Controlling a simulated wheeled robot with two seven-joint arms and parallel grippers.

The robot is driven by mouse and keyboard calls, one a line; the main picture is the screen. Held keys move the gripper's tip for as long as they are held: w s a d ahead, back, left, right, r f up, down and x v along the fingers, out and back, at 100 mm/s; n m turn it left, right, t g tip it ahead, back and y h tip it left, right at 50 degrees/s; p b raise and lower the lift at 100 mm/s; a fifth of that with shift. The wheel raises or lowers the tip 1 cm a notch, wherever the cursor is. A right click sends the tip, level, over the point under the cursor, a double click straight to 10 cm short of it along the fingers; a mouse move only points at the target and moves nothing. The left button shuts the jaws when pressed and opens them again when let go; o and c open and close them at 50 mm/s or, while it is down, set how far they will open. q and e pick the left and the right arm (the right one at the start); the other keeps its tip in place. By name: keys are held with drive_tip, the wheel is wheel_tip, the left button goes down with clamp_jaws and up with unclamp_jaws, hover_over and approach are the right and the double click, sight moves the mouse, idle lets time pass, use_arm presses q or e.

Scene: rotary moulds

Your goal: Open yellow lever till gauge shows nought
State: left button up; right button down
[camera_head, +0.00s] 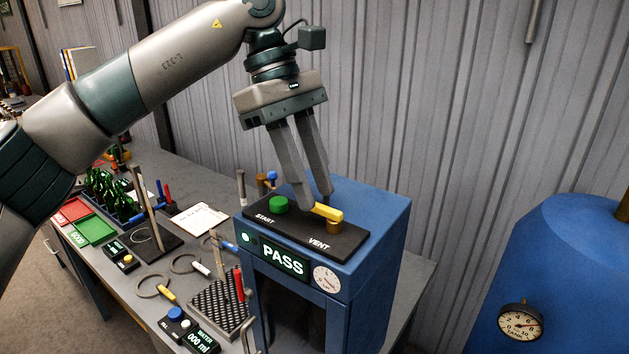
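The yellow lever (330,213) sits on a brown post by the VENT label, on the black panel on top of a blue cabinet (377,240). My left gripper (317,202) points down at the lever's left end. Its two fingers are apart, one tip left of the lever and the other behind it. I cannot tell whether either touches it. A small round white gauge (327,279) is on the cabinet front below the lever; its needle is too small to read surely. My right gripper is out of view.
A green START button (278,204) is left of the lever, and a lit PASS display (283,261) is below. The grey bench (190,172) at left holds bottles, trays, rings and upright rods. A blue tank (570,260) with a larger gauge (520,322) stands at right.

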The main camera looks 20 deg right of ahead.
use_arm(q)
drive_tip(key=shift+s+d+f, duration=0.15)
drive_tip(key=shift+s+f, duration=0.15)
drive_tip(key=shift+f, duration=0.3)
drive_tip(key=shift+c, duration=0.3)
clamp_jaws()
